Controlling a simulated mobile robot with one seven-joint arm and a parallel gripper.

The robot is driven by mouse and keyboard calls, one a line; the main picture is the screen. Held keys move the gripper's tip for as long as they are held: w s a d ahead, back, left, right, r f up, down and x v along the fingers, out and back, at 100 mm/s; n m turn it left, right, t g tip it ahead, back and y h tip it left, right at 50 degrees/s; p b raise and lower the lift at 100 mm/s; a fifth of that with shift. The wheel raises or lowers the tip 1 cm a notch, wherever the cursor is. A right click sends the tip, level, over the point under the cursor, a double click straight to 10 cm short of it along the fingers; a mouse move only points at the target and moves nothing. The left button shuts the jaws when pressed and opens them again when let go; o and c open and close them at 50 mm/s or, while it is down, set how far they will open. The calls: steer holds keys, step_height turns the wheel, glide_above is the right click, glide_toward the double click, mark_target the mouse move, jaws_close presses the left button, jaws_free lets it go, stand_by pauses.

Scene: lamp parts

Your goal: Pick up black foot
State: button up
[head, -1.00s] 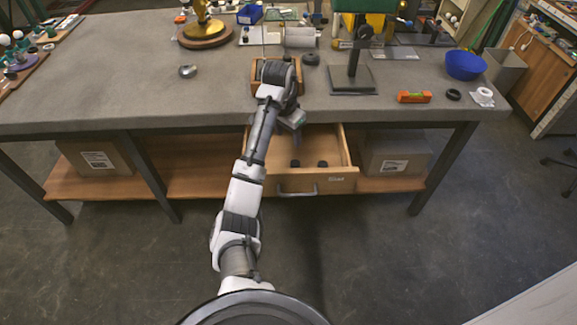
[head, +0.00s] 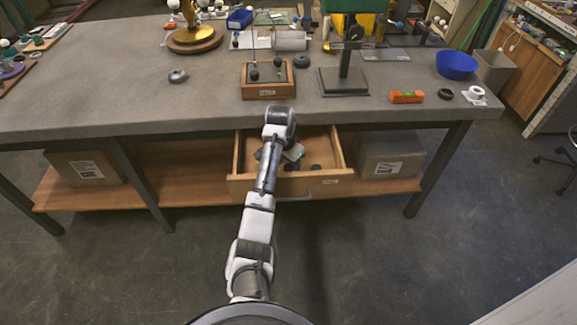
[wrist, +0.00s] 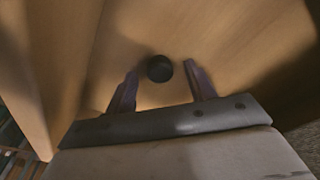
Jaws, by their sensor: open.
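A small round black foot (wrist: 159,68) lies on the wooden drawer floor in the wrist view. My gripper (wrist: 161,72) is open, with one finger on each side of the foot; I cannot tell whether either finger touches it. In the head view my gripper (head: 292,153) is low inside the open drawer (head: 238,160). Small black feet (head: 315,167) show in the drawer beside and below the gripper, partly hidden by my arm.
The drawer walls and front (head: 322,182) surround the gripper closely. The grey tabletop (head: 120,90) overhangs the drawer's back. A wooden box (head: 268,92) with black knobs stands on the table above, near a black stand (head: 344,88) and an orange level (head: 406,97).

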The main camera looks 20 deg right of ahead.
steer(key=shift+f, duration=0.2)
steer(key=c, duration=1)
steer(key=shift+r, duration=0.15)
